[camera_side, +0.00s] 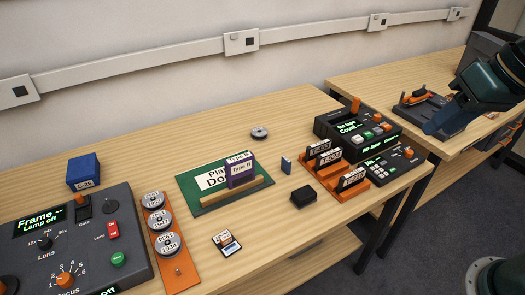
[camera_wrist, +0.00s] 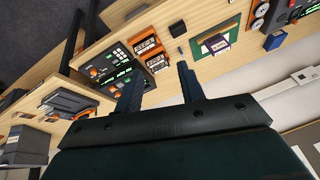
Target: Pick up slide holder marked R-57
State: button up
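No label reading R-57 is legible. A small flat card-like piece (camera_side: 226,242), dark with a pale label and a small picture, lies on the near table in front of the green board; its marking is too small to read, so I cannot tell whether it is the slide holder. My gripper (camera_wrist: 158,76) shows two dark fingers spread apart with nothing between them. In the side view my arm's end is at the far right, above the second table and well away from the card.
An orange rack (camera_side: 376,187) holds upright labelled cartridges, beside dark control units (camera_side: 357,130). A green board (camera_side: 203,203) carries a purple box (camera_side: 240,172). A black box (camera_side: 303,196), blue block (camera_side: 286,165), reel rack (camera_side: 177,270) and blue C-35 box (camera_side: 83,171) stand around. Table around the card is clear.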

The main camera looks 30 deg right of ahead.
jog(key=w+a+f+m+g+y, duration=0.1)
jog(key=w+a+f+m, duration=0.25)
jog(key=w+a, duration=0.4)
jog(key=w+a+f+m+g+y, duration=0.1)
jog(key=w+a+f+m+g, duration=0.1)
jog(key=w+a+m, duration=0.35)
jog(key=w+a+f+m+g+y, duration=0.1)
jog(key=w+a+f+m, duration=0.3)
jog(key=a+f, duration=0.9)
jog(key=w+a+g, duration=0.1)
jog(key=w, duration=0.2)
jog(key=shift+w+f+m, duration=0.35)
jog(key=shift+m, duration=0.05)
jog(key=shift+f, duration=0.1)
send_over(226, 237)
jog(key=d, duration=0.2)
jog(key=shift+w+d+f, duration=0.1)
jog(key=shift+f, duration=1.85)
jog(key=shift+w+d+f, duration=0.1)
jog(key=shift+f, duration=1.8)
jog(key=shift+x, duration=2.6)
jog(key=shift+s, duration=0.1)
